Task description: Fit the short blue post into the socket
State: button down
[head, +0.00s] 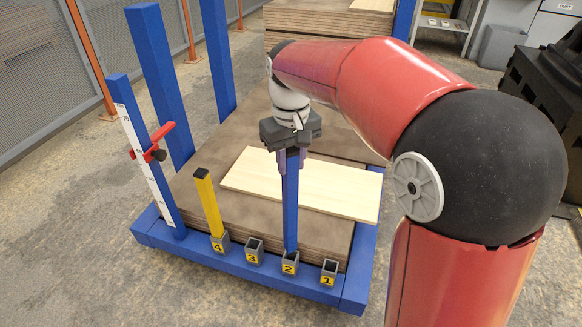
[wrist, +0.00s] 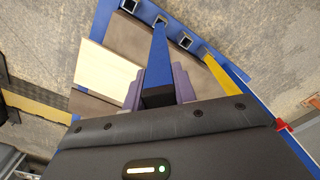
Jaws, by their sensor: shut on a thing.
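The short blue post (head: 290,205) is upright in my gripper (head: 290,168), which is shut around its upper part. In the wrist view the post (wrist: 158,58) runs away from my gripper (wrist: 158,88) between its two purple fingers. The post's lower end is at the mouth of the socket marked 2 (head: 289,268). In the wrist view that socket (wrist: 160,20) shows part of its dark opening beside the post's end. I cannot tell whether the end is inside the socket or just above it. Sockets 3 (head: 254,256) and 1 (head: 328,279) are empty.
A yellow post (head: 208,205) stands in the socket marked 4 (head: 219,248). A pale board (head: 335,192) lies on the brown board stack (head: 190,200) behind the sockets. Tall blue posts (head: 158,80) and a white scale with a red slider (head: 150,148) rise at the left.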

jog(key=shift+f, duration=0.85)
jog(key=shift+f+b, duration=0.35)
jog(key=shift+f, duration=0.2)
jog(key=c, duration=1.1)
grip_release()
jog(key=shift+r, duration=0.15)
